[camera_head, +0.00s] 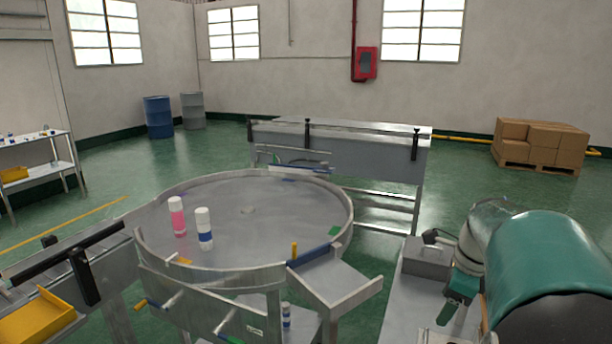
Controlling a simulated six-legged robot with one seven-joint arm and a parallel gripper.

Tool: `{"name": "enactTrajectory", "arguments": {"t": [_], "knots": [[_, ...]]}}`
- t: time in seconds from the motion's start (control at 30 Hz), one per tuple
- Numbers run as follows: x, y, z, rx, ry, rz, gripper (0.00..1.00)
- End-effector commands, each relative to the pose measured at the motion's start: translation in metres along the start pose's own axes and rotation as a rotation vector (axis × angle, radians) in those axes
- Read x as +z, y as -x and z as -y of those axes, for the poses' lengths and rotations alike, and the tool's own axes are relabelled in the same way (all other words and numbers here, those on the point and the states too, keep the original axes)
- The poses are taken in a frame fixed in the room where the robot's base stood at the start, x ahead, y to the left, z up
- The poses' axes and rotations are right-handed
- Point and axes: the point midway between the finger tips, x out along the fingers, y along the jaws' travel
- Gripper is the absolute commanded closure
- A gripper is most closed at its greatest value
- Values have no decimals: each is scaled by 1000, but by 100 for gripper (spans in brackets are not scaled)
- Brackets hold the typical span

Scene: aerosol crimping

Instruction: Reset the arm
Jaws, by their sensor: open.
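My arm (545,255) fills the lower right corner as a large teal and black link. My gripper (460,312) seems to be the small teal and dark part at the arm's left side, pointing down beside a grey metal surface (400,310). It is open, and I see nothing held in it. Part of it is hidden by the arm and cut off by the picture's lower edge.
A round metal turntable (270,215) with a raised rim carries a pink can (177,218) and a white-and-blue can (204,230). A grey box (425,257) stands left of my arm. A conveyor (340,150) stands behind. Boxes on a pallet (540,145) are farther right.

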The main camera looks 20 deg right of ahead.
Motion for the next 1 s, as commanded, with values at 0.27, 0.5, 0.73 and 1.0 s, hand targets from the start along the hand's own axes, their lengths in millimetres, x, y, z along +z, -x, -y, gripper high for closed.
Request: {"name": "enactTrajectory", "arguments": {"t": [0.27, 0.5, 0.73, 1.0], "knots": [[104, 11, -107, -98, 974, 55, 35], [148, 13, -209, -234, 1815, -17, 35], [156, 6, -270, -329, 2366, -154, 35], [156, 4, -278, -341, 2457, -186, 35]]}}
